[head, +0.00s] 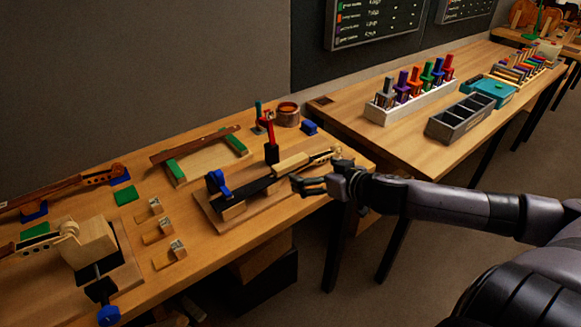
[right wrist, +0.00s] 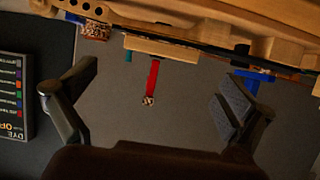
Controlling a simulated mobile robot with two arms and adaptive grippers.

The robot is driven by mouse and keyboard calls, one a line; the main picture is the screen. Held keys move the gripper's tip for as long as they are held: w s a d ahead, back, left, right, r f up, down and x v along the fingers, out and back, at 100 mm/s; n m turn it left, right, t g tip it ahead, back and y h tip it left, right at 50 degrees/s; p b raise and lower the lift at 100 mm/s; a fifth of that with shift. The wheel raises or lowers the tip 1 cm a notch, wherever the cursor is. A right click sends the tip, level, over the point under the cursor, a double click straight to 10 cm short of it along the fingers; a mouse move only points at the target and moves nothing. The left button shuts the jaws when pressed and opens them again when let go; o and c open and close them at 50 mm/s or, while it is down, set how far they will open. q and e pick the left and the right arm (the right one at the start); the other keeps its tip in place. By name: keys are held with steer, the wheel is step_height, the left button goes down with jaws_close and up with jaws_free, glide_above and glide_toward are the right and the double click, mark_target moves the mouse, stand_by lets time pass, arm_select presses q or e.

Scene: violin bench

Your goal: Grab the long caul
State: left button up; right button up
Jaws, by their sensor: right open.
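A pale wooden bar, which looks like the long caul (head: 290,163), lies along the dark fingerboard (head: 243,191) in the wooden jig on the bench. I cannot be sure that it is the long one. In the right wrist view a pale block (right wrist: 160,47) lies along the dark strip, above and between my fingers. My right gripper (head: 301,186) is at the front edge of the bench, just right of the jig. My left gripper is out of view.
A red clamp (head: 268,130) stands behind the jig and a blue clamp (head: 217,183) on its left end. Several small wooden blocks (head: 158,233) lie to the left. A wooden vise (head: 90,244) stands at the front left. A second bench (head: 430,142) holds racks and a grey tray.

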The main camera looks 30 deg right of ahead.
mark_target(292, 163)
steer(key=shift+x, duration=1.2)
steer(key=shift+w+f, duration=0.1)
steer(key=shift+w, duration=0.3)
steer(key=shift+w+a+p, duration=0.15)
steer(key=shift+w+p, duration=0.2)
steer(key=shift+w, duration=0.4)
steer(key=x, duration=0.1)
steer(key=p+x, duration=0.1)
steer(key=shift+w+a, duration=0.1)
steer(key=shift+w, duration=0.3)
steer(key=shift+w+f, duration=0.25)
steer(key=shift+w, duration=0.2)
steer(key=shift+s, duration=0.1)
steer(key=c, duration=0.8)
